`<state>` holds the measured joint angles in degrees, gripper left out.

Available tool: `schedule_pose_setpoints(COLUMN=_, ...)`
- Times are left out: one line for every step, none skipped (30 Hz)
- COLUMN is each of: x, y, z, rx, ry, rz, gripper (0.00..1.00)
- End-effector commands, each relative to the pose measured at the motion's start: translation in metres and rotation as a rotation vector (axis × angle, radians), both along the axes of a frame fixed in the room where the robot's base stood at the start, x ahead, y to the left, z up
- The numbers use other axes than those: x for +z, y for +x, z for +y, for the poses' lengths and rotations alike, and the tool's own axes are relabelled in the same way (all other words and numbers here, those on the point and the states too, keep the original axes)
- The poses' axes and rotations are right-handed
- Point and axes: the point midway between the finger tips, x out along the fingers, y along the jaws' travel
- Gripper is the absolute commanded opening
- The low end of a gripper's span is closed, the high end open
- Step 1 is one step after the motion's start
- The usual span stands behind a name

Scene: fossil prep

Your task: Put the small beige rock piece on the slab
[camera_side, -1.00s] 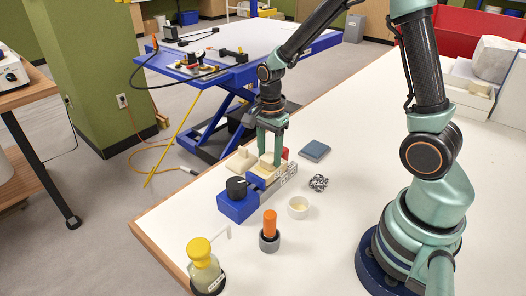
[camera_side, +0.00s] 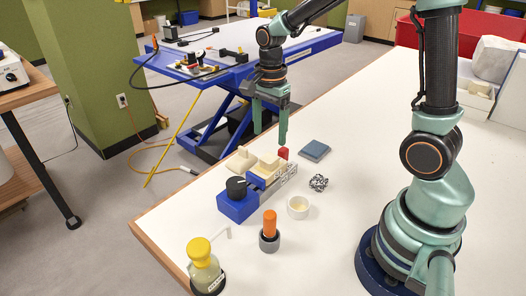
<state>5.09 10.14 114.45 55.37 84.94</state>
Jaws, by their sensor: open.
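The small beige rock piece (camera_side: 268,161) sits at the far end of the blue vise-like holder (camera_side: 237,207). It appears to rest on a pale beige block (camera_side: 264,172) held there, which may be the slab; the contact is too small to make out. Another pale beige piece (camera_side: 240,160) lies just left of it. My gripper (camera_side: 270,138) is open and empty, with its fingers pointing down above and behind the small piece, apart from it.
A red block (camera_side: 283,153) stands close behind the holder. The table's right middle is clear.

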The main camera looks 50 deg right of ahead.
Motion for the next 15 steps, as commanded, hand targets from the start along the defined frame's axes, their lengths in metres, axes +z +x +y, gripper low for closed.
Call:
schedule_pose_setpoints(x=0.011, y=0.001, z=0.0, rx=0.0, ry=-0.001, rz=-0.006, gripper=0.79)
schedule_pose_setpoints(x=0.017, y=0.001, z=0.0, rx=0.0, ry=-0.001, rz=-0.006, gripper=0.79)
schedule_pose_setpoints(x=0.023, y=0.001, z=0.0, rx=0.0, ry=0.0, rz=-0.005, gripper=0.79)
schedule_pose_setpoints(x=0.027, y=0.001, z=0.0, rx=0.0, ry=0.0, rz=-0.004, gripper=0.79)
schedule_pose_setpoints(x=0.031, y=0.001, z=0.0, rx=0.0, ry=0.0, rz=-0.004, gripper=0.79)
schedule_pose_setpoints(x=0.036, y=0.001, z=0.0, rx=0.0, ry=0.0, rz=-0.003, gripper=0.79)
schedule_pose_setpoints(x=0.039, y=0.001, z=0.0, rx=0.0, ry=0.0, rz=-0.003, gripper=0.79)
schedule_pose_setpoints(x=0.042, y=0.001, z=0.0, rx=0.0, ry=0.0, rz=-0.003, gripper=0.79)
schedule_pose_setpoints(x=0.044, y=0.0, z=0.0, rx=0.0, ry=0.0, rz=-0.001, gripper=0.79)
schedule_pose_setpoints(x=0.046, y=0.0, z=0.0, rx=0.002, ry=0.0, rz=-0.002, gripper=0.79)
schedule_pose_setpoints(x=0.048, y=0.0, z=0.0, rx=0.008, ry=0.0, rz=-0.004, gripper=0.79)
schedule_pose_setpoints(x=0.05, y=-0.001, z=0.001, rx=0.026, ry=-0.001, rz=-0.01, gripper=0.79)
schedule_pose_setpoints(x=0.053, y=-0.003, z=0.002, rx=0.047, ry=-0.002, rz=-0.017, gripper=0.79)
schedule_pose_setpoints(x=0.055, y=-0.005, z=0.003, rx=0.078, ry=-0.003, rz=-0.027, gripper=0.79)
schedule_pose_setpoints(x=0.06, y=-0.008, z=0.004, rx=0.133, ry=-0.007, rz=-0.045, gripper=0.79)
